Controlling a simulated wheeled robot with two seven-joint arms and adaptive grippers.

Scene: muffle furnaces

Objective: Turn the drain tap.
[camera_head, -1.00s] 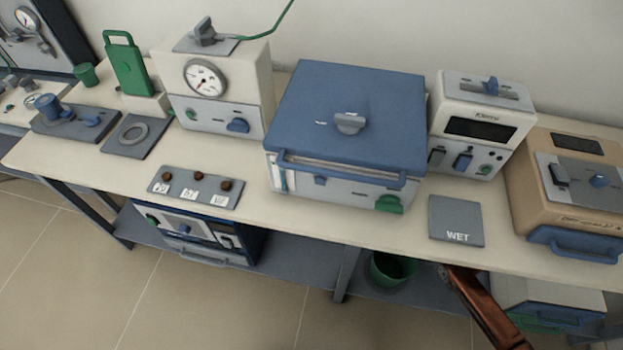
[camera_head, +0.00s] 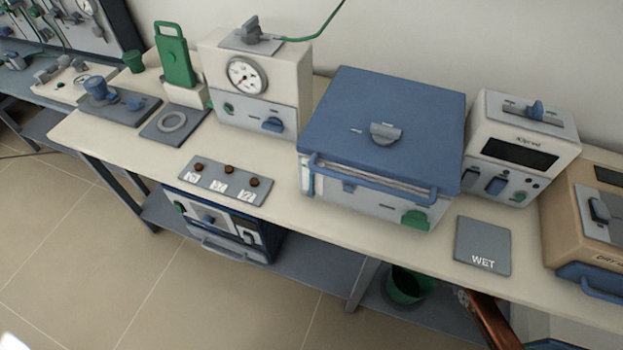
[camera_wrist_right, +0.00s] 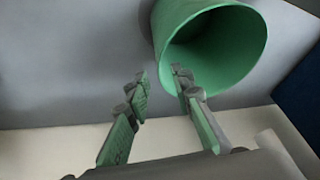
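The green tap handle (camera_head: 415,220), which looks like the drain tap, sits low on the right of the front face of the blue-lidded bath (camera_head: 380,125). My right gripper (camera_head: 463,296) shows only in part, below the table edge, under and right of the tap and apart from it. In the right wrist view the right gripper (camera_wrist_right: 160,82) is open, with a gap and nothing between its fingers. Its right finger is close to the green bucket (camera_wrist_right: 215,50); I cannot tell if they touch. The tap is not in that view. My left gripper is not in view.
The green bucket (camera_head: 408,287) stands on the lower shelf (camera_head: 310,275) beneath the tap. The table edge overhangs it. A grey WET plate (camera_head: 483,246) lies right of the tap on the tabletop. A blue front handle (camera_head: 370,184) runs along the bath above the tap.

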